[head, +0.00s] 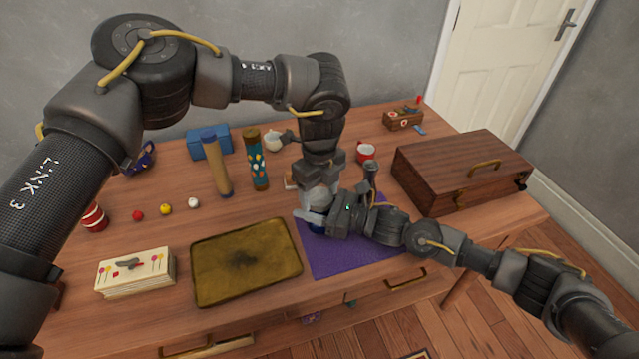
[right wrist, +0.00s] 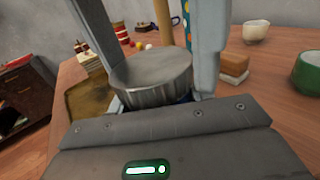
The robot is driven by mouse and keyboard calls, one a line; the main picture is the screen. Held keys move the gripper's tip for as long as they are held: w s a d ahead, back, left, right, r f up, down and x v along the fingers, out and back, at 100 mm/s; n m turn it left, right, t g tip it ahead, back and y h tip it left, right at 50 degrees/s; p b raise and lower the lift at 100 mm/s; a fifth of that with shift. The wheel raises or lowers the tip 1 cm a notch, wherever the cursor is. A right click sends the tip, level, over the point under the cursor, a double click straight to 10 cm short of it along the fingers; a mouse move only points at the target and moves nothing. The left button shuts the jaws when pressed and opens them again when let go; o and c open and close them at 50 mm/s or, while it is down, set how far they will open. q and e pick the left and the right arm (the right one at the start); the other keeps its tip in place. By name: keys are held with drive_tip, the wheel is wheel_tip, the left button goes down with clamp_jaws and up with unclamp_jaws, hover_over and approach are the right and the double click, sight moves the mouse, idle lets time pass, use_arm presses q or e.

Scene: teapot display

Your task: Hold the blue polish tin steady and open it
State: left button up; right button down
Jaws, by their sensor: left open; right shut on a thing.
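The blue polish tin stands upright, with its round grey metal lid (right wrist: 152,75) on top in the right wrist view. A sliver of its blue side (right wrist: 185,99) shows below the lid. My right gripper (head: 312,220) comes in level from the right and is shut on the tin; its own palm hides the grip in the right wrist view. My left gripper (head: 318,197) points down from above and is open. Its pale fingers stand on either side of the lid in the right wrist view (right wrist: 152,65). In the head view the grippers mostly hide the tin, over the purple mat (head: 340,258).
A brass tray (head: 245,262) lies left of the mat, and a wooden case (head: 462,170) stands at right. Small balls lie at left.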

use_arm(q)
drive_tip(key=shift+c, duration=0.3)
drive_tip(key=c, duration=0.7)
drive_tip(key=n, duration=0.5)
drive_tip(key=shift+d+n, duration=0.1)
drive_tip(key=shift+n, duration=0.2)
drive_tip(key=shift+c, duration=0.2)
drive_tip(key=n, duration=0.8)
drive_tip(key=o, duration=1)
drive_tip(key=shift+o, duration=0.4)
